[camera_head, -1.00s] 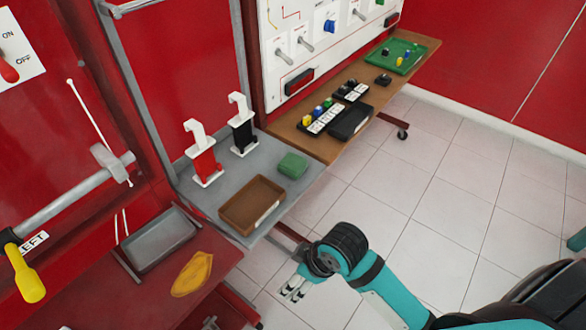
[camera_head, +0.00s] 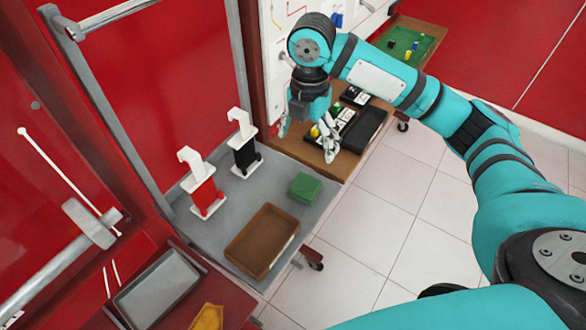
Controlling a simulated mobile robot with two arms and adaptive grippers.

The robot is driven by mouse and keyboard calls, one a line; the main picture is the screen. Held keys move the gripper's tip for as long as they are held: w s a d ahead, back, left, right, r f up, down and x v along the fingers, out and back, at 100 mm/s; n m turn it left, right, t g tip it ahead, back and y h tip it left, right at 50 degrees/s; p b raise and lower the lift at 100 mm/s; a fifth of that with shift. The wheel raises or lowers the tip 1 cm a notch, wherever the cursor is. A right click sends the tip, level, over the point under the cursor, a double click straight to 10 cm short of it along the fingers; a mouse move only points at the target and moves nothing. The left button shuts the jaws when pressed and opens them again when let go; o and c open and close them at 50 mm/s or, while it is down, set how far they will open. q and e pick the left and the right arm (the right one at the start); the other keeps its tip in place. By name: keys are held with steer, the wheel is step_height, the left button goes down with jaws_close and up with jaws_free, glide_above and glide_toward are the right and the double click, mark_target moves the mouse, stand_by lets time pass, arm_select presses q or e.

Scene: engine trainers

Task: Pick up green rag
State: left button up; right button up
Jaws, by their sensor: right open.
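The green rag (camera_head: 305,187) is a small folded block of cloth on the grey shelf (camera_head: 222,231), behind the brown tray and near the shelf's right edge. My right gripper (camera_head: 306,143) is open and empty, pointing down. In the picture it is above and slightly right of the rag, in front of the brown bench, and apart from the rag. My left gripper is not in view.
A brown tray (camera_head: 262,241) lies in front of the rag. A red dispenser (camera_head: 204,189) and a black dispenser (camera_head: 243,151) stand left of it. A yellow cloth (camera_head: 208,317) and a grey tray (camera_head: 157,288) are at the lower left. A brown bench (camera_head: 349,163) adjoins the shelf.

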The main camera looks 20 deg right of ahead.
glide_toward(305, 184)
steer(key=shift+s+f, duration=0.25)
steer(key=shift+s, duration=0.6)
step_height(305, 184, down, 3)
steer(key=shift+w+a+f+b, duration=0.1)
steer(key=shift+w+b, duration=0.05)
steer(key=shift+b, duration=0.15)
steer(key=shift+f, duration=0.85)
steer(key=f, duration=0.2)
steer(key=w+f, duration=0.1)
steer(key=f, duration=0.1)
steer(key=shift+f, duration=0.45)
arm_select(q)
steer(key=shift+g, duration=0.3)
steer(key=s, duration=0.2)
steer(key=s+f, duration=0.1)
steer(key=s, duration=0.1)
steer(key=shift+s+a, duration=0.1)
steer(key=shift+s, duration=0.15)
arm_select(e)
steer(key=shift+c, duration=0.4)
